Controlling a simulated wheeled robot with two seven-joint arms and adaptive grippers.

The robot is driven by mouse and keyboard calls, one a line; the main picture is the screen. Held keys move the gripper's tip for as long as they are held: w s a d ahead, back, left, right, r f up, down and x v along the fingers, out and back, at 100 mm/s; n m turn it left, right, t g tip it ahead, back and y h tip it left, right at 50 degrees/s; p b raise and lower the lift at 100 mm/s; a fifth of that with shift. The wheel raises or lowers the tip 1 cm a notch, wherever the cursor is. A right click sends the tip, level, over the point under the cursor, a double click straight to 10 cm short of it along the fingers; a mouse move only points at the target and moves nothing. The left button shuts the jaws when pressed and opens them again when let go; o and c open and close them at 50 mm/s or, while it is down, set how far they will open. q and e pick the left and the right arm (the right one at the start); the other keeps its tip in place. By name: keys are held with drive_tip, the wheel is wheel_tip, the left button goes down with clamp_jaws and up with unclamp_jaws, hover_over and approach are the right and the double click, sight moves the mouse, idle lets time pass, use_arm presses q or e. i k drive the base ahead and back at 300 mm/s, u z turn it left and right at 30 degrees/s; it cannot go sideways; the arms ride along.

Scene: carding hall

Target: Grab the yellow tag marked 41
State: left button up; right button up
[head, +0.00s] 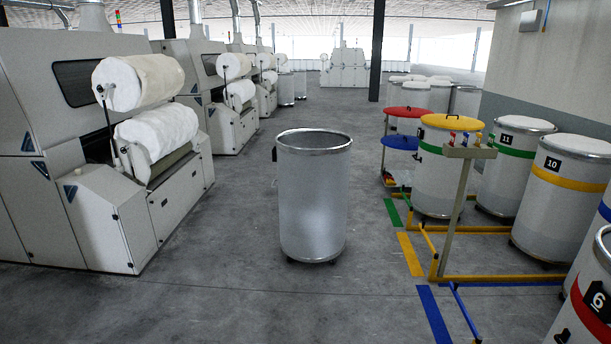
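I cannot make out a yellow tag marked 41. A small rack (469,152) on top of a post stands at the right, in front of a can with a yellow lid (449,122). Several small coloured pieces, red, blue and yellow among them, sit on the rack. They are too small to read any number on them. Neither of my grippers shows in the head view.
An open grey can (314,200) on casters stands mid-floor. Numbered cans, including 10 (566,205) and 11 (509,175), line the right behind yellow floor rails (498,278). Carding machines (105,215) line the left.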

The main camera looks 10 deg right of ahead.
sight(479, 136)
drive_tip(key=u, duration=0.05)
drive_tip(key=i, duration=2)
drive_tip(key=z, duration=1.05)
drive_tip(key=i, duration=1.7)
drive_tip(key=z, duration=0.9)
